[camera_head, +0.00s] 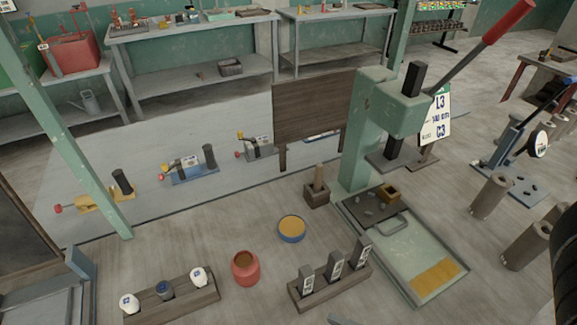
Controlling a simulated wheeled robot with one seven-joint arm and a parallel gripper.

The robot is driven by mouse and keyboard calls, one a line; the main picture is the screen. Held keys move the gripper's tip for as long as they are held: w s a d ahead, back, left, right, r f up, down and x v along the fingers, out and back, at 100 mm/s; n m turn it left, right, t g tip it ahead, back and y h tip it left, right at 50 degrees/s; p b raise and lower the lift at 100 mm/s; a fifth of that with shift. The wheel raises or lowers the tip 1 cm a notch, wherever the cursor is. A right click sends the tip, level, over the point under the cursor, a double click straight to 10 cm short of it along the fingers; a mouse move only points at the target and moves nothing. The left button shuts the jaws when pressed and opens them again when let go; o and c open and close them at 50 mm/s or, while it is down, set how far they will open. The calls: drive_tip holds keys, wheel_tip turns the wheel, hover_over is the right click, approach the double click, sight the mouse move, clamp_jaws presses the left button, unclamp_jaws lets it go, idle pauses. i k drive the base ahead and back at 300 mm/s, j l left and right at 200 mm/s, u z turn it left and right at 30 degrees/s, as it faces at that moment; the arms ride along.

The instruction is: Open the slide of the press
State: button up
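The green press (362,130) stands right of centre, with a dark ram (395,148) and a long lever ending in a red grip (509,20), angled up to the right. At its foot lies a long pale green bed (408,262) with raised edges and a yellow patch (437,275) at its near end. A dark plate (365,212), seemingly the slide, sits at the bed's far end under the press head. It carries grey bits and a small brass-coloured box (388,192). A grey loop handle (392,225) is at its near edge. My gripper is not recognisable in this view.
Left of the bed stand a rack of dark upright blocks (307,282), a yellow-filled blue dish (292,228) and a red pot (245,268). Brown cylinders (491,195) stand on the right. A dark board (312,105) stands behind. The floor between bed and cylinders is clear.

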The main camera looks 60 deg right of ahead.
sight(370, 207)
drive_tip(key=k+z, duration=0.2)
drive_tip(key=z, duration=0.15)
drive_tip(key=k+l+z, duration=0.1)
drive_tip(key=k+z, duration=0.25)
drive_tip(key=k+l+z, duration=0.1)
drive_tip(key=z, duration=0.25)
